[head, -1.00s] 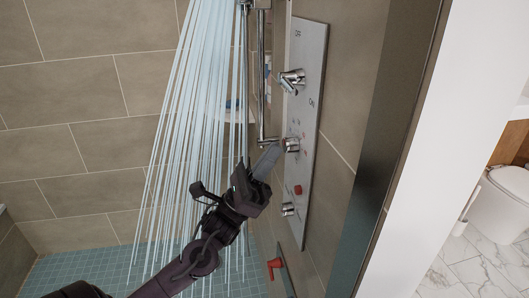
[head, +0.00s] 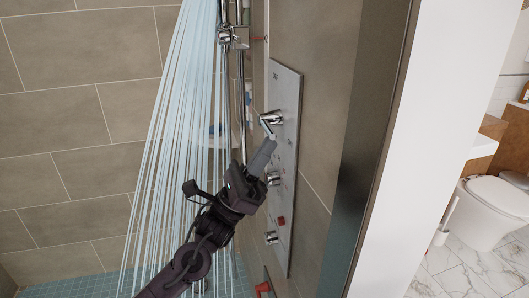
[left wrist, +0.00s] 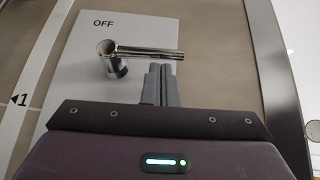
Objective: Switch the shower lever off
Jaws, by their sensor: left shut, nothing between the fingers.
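The chrome shower lever (head: 270,118) is the upper control on a pale panel (head: 287,88) on the tiled wall. In the left wrist view the lever (left wrist: 146,52) reaches right from its round hub, below the printed word OFF. My left gripper (head: 265,146) is shut and empty. In the left wrist view its fingertips (left wrist: 160,68) lie just below the lever's free end; I cannot tell whether they touch it. Water streams (head: 185,130) fall left of the panel, so the shower is running. My right gripper is in neither view.
Lower on the panel are another chrome knob (head: 273,179), a red button (head: 281,221) and a small chrome fitting (head: 271,238). A vertical chrome rail is left of the panel. A dark frame (head: 370,130) and white wall edge (head: 430,110) stand right. A toilet (head: 493,210) is beyond.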

